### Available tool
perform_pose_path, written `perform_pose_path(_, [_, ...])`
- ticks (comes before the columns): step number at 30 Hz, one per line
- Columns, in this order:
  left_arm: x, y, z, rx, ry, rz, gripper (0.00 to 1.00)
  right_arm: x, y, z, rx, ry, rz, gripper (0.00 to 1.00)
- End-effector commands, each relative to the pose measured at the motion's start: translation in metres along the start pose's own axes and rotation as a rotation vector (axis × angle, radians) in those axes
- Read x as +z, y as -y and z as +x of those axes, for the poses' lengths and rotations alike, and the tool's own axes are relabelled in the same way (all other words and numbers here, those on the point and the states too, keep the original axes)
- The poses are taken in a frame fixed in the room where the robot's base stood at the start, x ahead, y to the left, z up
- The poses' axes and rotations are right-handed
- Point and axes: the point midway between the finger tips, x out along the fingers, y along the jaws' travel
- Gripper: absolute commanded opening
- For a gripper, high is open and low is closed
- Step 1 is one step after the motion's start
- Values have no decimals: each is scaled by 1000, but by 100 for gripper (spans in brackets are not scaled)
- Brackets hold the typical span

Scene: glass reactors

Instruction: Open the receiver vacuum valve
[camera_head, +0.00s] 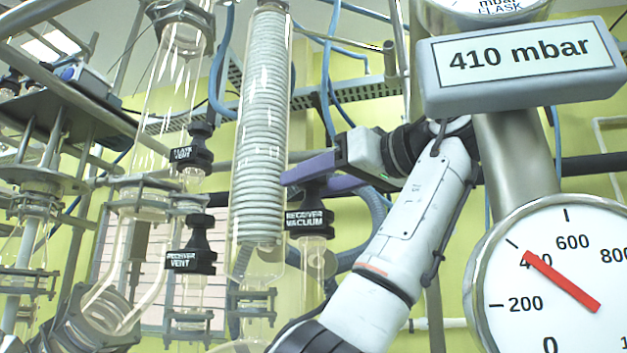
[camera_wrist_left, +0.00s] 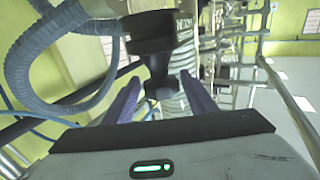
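The receiver vacuum valve (camera_head: 309,219) is a black knob with a white-lettered label on a glass fitting, right of the coiled glass condenser. My left gripper (camera_head: 288,178) points left with purple fingers at the height of the valve's top. In the left wrist view, the black valve (camera_wrist_left: 150,42) is upper centre and its narrow handle comes down between the two fingers of the left gripper (camera_wrist_left: 160,82). The fingers are apart, with gaps visible on both sides of the handle. I cannot tell the valve's exact turn position. My right gripper is in neither view.
The coiled condenser (camera_head: 262,130) stands just left of the valve. The receiver vent (camera_head: 192,258) and flask vent (camera_head: 191,158) valves are further left. A display (camera_head: 520,62) reads 410 mbar above a dial gauge (camera_head: 555,280). A ribbed hose (camera_wrist_left: 55,95) runs along the wrist view's left side.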

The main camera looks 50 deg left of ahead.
Motion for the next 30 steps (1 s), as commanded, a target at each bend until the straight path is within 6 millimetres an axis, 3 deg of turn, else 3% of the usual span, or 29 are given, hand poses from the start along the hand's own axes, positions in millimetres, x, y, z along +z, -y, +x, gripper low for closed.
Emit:
perform_pose_path(5, [6, 1, 0, 64, 1, -5, 52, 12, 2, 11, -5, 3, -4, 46])
perform_pose_path(9, [9, 2, 0, 234, -1, -9, 52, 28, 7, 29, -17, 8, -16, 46])
perform_pose_path(19, [3, 2, 1, 684, -2, -6, 52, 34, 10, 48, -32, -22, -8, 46])
perform_pose_path(27, [-1, 0, 0, 737, -3, 2, 52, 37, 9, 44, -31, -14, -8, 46])
perform_pose_path(30, [-1, 0, 0, 736, -2, 1, 38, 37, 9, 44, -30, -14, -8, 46])
